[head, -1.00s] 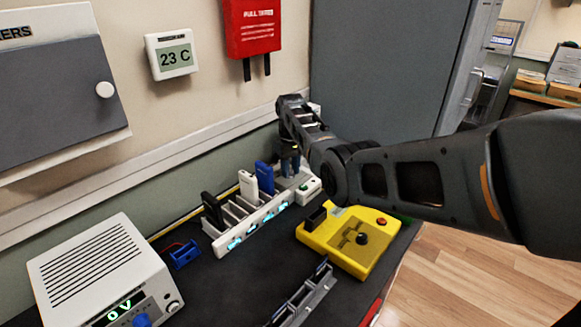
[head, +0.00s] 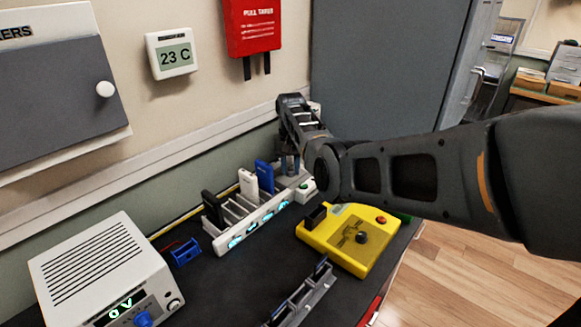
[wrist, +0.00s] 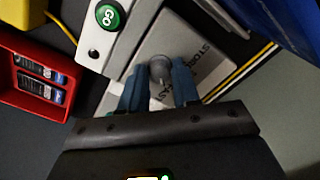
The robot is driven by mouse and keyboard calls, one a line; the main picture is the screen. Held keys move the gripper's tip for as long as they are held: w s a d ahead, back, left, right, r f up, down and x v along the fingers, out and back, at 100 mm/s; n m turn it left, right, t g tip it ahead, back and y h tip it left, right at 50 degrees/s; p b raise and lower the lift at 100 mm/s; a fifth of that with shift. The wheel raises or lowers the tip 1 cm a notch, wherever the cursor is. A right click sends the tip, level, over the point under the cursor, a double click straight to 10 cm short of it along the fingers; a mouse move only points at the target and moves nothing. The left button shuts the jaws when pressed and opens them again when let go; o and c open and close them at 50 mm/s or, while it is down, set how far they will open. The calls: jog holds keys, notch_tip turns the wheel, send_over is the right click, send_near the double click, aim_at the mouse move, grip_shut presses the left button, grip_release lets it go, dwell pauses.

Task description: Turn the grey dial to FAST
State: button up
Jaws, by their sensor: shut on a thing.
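The grey dial (wrist: 160,68) shows in the wrist view, round and knob-like, on a pale plate with dark lettering beside it. The lettering looks like STORE and is partly covered, and I cannot make out FAST or a pointer mark. My gripper (wrist: 158,88) has its two blue fingers on either side of the dial, shut on it. In the head view my gripper (head: 290,165) reaches down at the far end of the charging rack (head: 252,224), and the dial is hidden there.
A white box with a green GO button (wrist: 108,15) lies close beside the dial. A blue power bank (wrist: 285,20) stands near the fingers. A red tray of batteries (wrist: 12,90) is at the left. The yellow tester (head: 335,250) sits below my arm in the head view.

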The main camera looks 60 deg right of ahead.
aim_at(291, 169)
grip_shut()
jog(key=o, duration=1)
grip_release()
jog(key=shift+o, duration=0.2)
jog(key=shift+r, duration=3.9)
